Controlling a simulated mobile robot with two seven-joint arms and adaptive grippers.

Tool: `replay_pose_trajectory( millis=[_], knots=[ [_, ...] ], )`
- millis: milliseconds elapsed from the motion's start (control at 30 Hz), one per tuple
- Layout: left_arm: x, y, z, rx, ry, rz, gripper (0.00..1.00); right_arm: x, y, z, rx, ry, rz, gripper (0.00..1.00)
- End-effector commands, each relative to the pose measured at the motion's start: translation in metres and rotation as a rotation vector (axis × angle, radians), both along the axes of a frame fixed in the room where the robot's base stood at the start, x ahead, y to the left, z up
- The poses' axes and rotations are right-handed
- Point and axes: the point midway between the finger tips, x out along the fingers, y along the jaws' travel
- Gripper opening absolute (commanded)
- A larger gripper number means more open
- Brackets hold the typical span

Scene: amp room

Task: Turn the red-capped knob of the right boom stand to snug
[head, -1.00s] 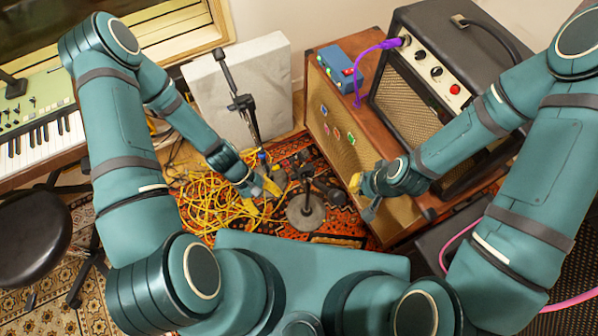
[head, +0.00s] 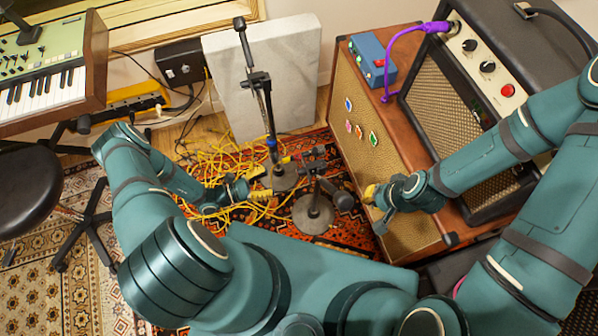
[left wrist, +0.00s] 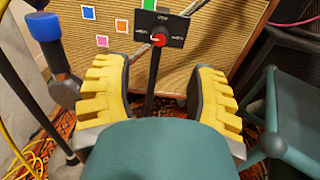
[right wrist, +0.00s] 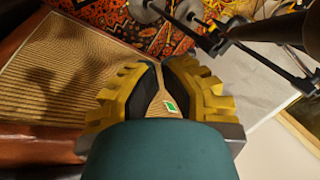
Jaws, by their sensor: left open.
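The right boom stand has a round base (head: 312,212) on the rug in the head view. In the left wrist view a red-capped knob (left wrist: 158,38) sits on a black labelled plate (left wrist: 147,27) atop a dark pole (left wrist: 151,85). My left gripper (head: 262,183) is open, left of the right stand. Its yellow fingers (left wrist: 160,75) stand wide apart on either side of that pole in the picture, with the knob beyond the fingertips and nothing held. My right gripper (head: 372,207) is by the brown cabinet, its fingertips (right wrist: 160,61) close together, with nothing seen between them.
The left boom stand (head: 270,120) is close behind; a blue-capped part (left wrist: 43,25) shows at left. A brown speaker cabinet (head: 400,190) and a black amp (head: 500,90) stand at right. Yellow cables (head: 215,160) lie on the rug. A grey panel (head: 265,65) stands behind.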

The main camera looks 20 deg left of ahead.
Motion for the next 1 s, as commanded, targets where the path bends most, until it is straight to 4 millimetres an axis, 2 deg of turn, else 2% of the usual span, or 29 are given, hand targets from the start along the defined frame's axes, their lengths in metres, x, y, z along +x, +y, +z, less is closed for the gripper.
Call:
replay_pose_trajectory(
  millis=[300,500,700,1000],
  knots=[
    [0.036,-0.053,-0.001,0.000,-0.001,-0.005,0.57,0.001,0.000,-0.006,0.000,-0.003,-0.001,0.00],
    [0.054,-0.077,-0.001,0.000,0.000,-0.004,0.57,0.002,0.000,-0.009,-0.001,-0.005,-0.002,0.00],
    [0.062,-0.087,0.000,0.001,0.000,-0.003,0.57,0.002,0.000,-0.010,-0.001,-0.006,-0.002,0.00],
    [0.063,-0.089,0.000,0.002,0.000,-0.003,0.57,0.002,0.000,-0.010,-0.001,-0.006,-0.002,0.00]
  ],
)
